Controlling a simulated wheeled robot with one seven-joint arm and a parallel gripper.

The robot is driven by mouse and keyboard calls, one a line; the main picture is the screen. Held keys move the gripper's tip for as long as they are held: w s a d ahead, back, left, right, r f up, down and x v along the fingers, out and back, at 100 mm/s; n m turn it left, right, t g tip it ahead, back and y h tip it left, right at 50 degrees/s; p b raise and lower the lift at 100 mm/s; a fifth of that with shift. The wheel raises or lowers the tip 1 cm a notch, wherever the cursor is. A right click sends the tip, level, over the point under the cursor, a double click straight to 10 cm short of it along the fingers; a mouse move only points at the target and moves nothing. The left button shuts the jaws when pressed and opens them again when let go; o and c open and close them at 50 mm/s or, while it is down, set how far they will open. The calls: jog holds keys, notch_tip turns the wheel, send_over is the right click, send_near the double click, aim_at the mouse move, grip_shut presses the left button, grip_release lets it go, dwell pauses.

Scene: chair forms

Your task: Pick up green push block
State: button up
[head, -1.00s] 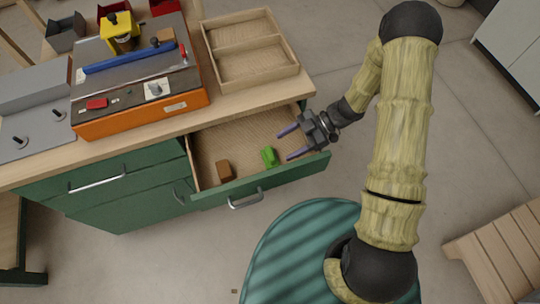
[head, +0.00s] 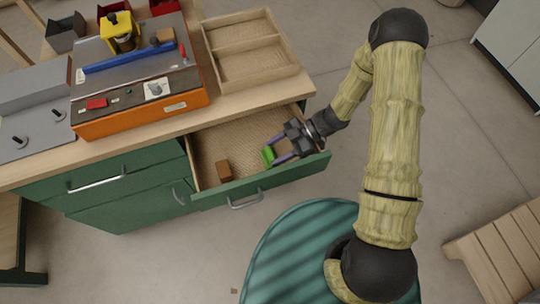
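The green push block (head: 267,156) lies in the open drawer (head: 222,143), near the drawer's front wall. My gripper (head: 275,149) reaches into the drawer from the right. Its two purple fingers are spread, with the tips at the block, one on its far side and one on its near side. The block appears to lie at or between the fingertips. I cannot tell whether the fingers touch it.
A brown block (head: 223,169) lies in the drawer to the left of the green one. The drawer's green front (head: 262,181) stands close below my gripper. A wooden divided tray (head: 250,49) and an orange machine (head: 142,112) stand on the bench above.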

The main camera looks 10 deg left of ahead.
aim_at(276, 155)
jog(key=shift+c, duration=1.3)
notch_tip(276, 155, up, 10)
jog(key=p, duration=0.1)
jog(key=shift+w, duration=0.1)
